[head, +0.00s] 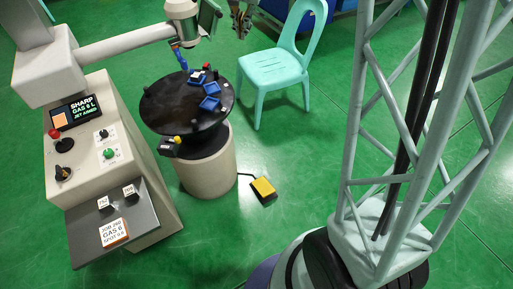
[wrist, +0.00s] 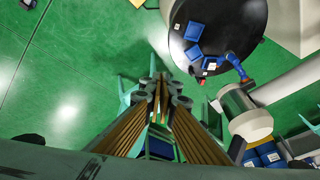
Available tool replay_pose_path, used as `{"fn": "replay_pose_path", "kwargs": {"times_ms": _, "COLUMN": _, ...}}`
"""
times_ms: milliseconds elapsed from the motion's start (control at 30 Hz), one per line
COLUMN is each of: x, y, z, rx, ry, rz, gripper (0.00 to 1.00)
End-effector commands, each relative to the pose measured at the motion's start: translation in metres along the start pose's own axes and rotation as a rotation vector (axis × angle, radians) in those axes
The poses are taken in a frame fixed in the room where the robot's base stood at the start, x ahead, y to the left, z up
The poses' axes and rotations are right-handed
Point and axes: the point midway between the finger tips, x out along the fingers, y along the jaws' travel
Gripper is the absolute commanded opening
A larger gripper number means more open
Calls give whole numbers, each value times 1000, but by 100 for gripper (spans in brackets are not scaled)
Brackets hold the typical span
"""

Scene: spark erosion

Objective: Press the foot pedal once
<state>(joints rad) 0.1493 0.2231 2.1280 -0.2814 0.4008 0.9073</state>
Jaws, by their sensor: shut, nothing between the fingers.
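The foot pedal (head: 264,188) is a small yellow block on a dark base. It lies on the green floor just right of the round table's pale pedestal, with a dark cable running toward the pedestal. My gripper (head: 241,22) is at the top of the head view, high up and near the mint chair, well apart from the pedal. In the wrist view my gripper (wrist: 157,88) is shut and empty. I cannot make out the pedal clearly in the wrist view.
A round black table (head: 158,108) holds blue trays (head: 209,104) and small items. A mint chair (head: 274,68) stands to its right. A cream control console (head: 92,150) with an overhead arm stands at left.

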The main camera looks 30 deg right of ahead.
Motion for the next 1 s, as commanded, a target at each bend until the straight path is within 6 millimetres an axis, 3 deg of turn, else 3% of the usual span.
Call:
{"fn": "replay_pose_path", "kwargs": {"times_ms": 500, "x": 122, "y": -16, "z": -38, "rx": 169, "ry": 6, "rz": -3, "gripper": 0}}
{"fn": "replay_pose_path", "kwargs": {"times_ms": 1000, "x": 246, "y": -20, "z": -57, "rx": 332, "ry": 1, "rz": -17, "gripper": 0}}
